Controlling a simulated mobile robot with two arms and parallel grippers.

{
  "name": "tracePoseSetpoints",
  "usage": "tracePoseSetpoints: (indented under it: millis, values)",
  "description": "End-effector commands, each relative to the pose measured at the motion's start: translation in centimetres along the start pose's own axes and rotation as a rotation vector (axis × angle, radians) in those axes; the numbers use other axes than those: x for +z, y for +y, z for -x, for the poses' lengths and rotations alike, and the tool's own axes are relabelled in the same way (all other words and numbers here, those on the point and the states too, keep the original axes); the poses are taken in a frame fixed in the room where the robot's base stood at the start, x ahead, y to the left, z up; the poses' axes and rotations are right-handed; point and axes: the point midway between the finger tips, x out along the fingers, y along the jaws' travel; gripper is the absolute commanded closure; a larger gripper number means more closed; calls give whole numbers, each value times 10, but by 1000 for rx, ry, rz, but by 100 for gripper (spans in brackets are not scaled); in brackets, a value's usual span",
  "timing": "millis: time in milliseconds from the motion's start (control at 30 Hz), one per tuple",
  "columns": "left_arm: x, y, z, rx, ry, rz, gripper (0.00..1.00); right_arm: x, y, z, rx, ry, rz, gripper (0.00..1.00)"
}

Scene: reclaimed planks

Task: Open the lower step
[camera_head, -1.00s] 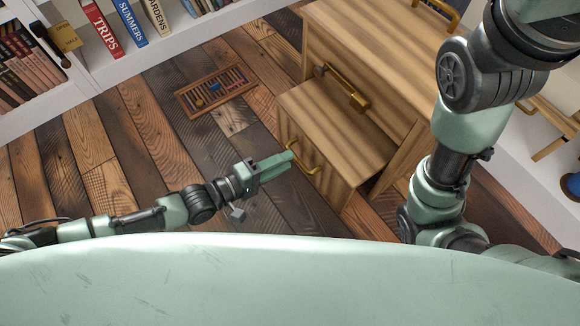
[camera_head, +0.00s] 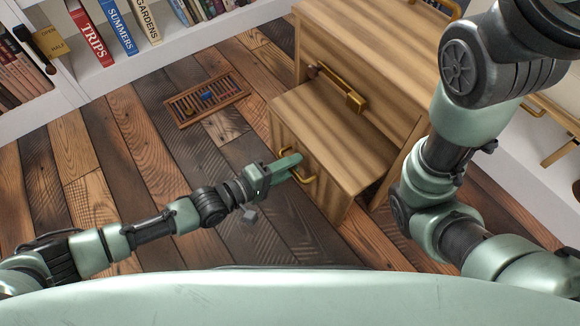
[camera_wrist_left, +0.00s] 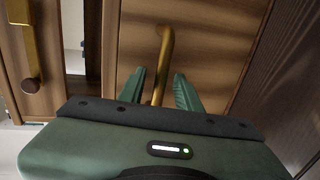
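The lower step (camera_head: 340,140) is a striped wooden block standing out from the front of a taller wooden unit (camera_head: 370,50). A brass handle (camera_head: 312,173) is on its front. My left gripper (camera_head: 298,165) is at this handle. In the left wrist view my green fingers (camera_wrist_left: 160,92) are spread apart, with the brass handle (camera_wrist_left: 166,45) running between them. I cannot tell whether either finger touches it. My right arm (camera_head: 440,160) crosses the right side of the head view; its gripper is out of view.
A brass bar (camera_head: 355,101) lies where the step's top meets the taller unit. An abacus-like frame (camera_head: 207,98) lies on the plank floor to the left. White bookshelves (camera_head: 90,60) stand behind.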

Motion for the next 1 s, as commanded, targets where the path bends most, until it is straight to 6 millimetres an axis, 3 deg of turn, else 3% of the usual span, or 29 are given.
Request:
tracePoseSetpoints:
  millis: [133, 267, 1000]
  values:
    - [0, 0, 0, 0, 0, 0, 66, 0, 0, 0, 0, 0, 0, 64]
    - [0, 0, 0, 0, 0, 0, 99, 0, 0, 0, 0, 0, 0, 64]
    - [1, 0, 0, -1, -1, 0, 100, 1, 0, 0, 0, -1, 0, 64]
